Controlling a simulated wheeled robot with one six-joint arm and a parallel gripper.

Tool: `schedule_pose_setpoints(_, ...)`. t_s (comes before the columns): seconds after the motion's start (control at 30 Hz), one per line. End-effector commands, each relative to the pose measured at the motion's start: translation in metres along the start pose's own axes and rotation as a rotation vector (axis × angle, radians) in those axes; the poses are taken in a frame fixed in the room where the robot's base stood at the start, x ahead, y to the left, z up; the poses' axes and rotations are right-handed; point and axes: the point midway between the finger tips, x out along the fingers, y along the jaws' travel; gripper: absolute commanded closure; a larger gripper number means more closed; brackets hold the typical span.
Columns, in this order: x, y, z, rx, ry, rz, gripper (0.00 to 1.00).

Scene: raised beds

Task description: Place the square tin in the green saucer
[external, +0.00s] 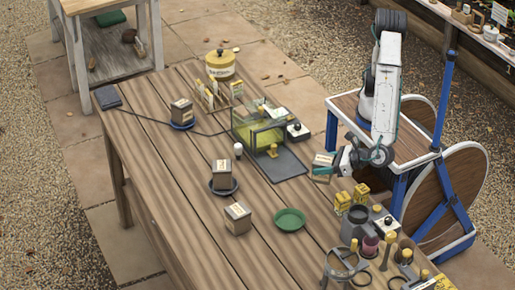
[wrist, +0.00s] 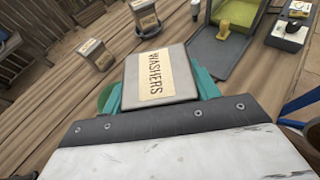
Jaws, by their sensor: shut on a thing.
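My gripper (external: 326,172) is shut on a square tin (external: 322,162) at the right side of the table. In the wrist view, the tin (wrist: 158,78) has a grey body and a cream label reading WASHERS, held between teal fingers (wrist: 160,90). The green saucer (external: 289,220) lies empty on the table, nearer the camera and to the left of my gripper. In the wrist view only a sliver of the green saucer (wrist: 104,97) shows at the left of the held tin; the rest is hidden.
Similar tins stand on a dark saucer (external: 223,188), on a blue saucer (external: 182,125) and on bare wood (external: 238,218). Yellow boxes (external: 342,202) and cups with tools (external: 370,245) stand right of the green saucer. A glass-sided green case (external: 258,130) and dark mat (external: 283,165) lie behind.

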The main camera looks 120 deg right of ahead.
Motion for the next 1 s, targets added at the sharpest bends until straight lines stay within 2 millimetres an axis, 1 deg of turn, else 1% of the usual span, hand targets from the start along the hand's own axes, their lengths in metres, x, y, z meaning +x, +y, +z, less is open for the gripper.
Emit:
schedule_pose_setpoints(0.03,0.003,0.0,-0.007,-0.003,-0.001,-0.001,0.71)
schedule_pose_setpoints(0.1,0.006,0.001,-0.013,-0.002,-0.001,-0.001,0.71)
schedule_pose_setpoints(0.17,0.009,0.005,-0.015,0.0,-0.001,-0.001,0.71)
schedule_pose_setpoints(0.23,0.015,0.013,-0.016,0.002,0.0,-0.003,0.71)
schedule_pose_setpoints(0.37,0.03,0.043,-0.013,0.003,0.0,-0.003,0.71)
schedule_pose_setpoints(0.6,0.058,0.1,-0.008,0.003,0.0,-0.003,0.71)
schedule_pose_setpoints(0.7,0.067,0.118,-0.006,0.002,-0.001,-0.002,0.71)
schedule_pose_setpoints(0.8,0.072,0.131,-0.005,0.002,-0.001,-0.001,0.71)
schedule_pose_setpoints(1.0,0.078,0.142,-0.003,0.002,-0.001,-0.001,0.71)
